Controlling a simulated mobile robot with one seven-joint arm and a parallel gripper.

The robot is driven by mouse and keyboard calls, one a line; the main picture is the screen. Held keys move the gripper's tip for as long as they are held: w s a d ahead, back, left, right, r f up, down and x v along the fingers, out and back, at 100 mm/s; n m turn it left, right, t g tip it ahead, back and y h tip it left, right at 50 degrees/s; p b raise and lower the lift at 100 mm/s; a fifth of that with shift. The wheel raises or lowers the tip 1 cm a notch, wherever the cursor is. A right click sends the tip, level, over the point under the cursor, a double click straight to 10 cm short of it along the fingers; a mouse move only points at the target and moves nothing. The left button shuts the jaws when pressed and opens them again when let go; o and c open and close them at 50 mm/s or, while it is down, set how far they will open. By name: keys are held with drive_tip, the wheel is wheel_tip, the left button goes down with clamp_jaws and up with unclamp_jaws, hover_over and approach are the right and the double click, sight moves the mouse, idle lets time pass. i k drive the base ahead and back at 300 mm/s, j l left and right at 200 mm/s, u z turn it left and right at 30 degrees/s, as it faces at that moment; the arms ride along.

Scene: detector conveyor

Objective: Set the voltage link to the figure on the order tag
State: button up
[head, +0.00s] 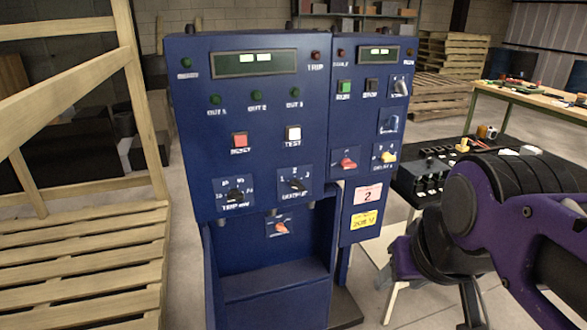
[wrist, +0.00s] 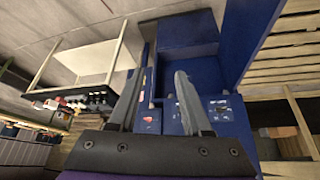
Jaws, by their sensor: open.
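A blue control cabinet (head: 262,80) stands upright ahead in the head view. A yellow tag (head: 363,220) on its right column seems to read about 208 V, but the print is blurred. A pink tag (head: 367,194) above it shows a 2. An orange-red link or knob (head: 281,228) sits tilted on a small plate in the recess under the left panel; its label is too small to read, so I cannot tell if it is the voltage link. My gripper (wrist: 158,85) is open and empty in the wrist view, apart from the cabinet.
The right column also has a red knob (head: 346,162) and a yellow knob (head: 387,156). Black dials (head: 235,194) line the left panel. A wooden frame and pallet (head: 80,260) stand close on the left. A black table with parts (head: 430,180) is on the right.

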sight(280, 226)
drive_tip(key=i+l+u, duration=0.1)
drive_tip(key=i+l, duration=0.5)
drive_tip(key=i, duration=0.15)
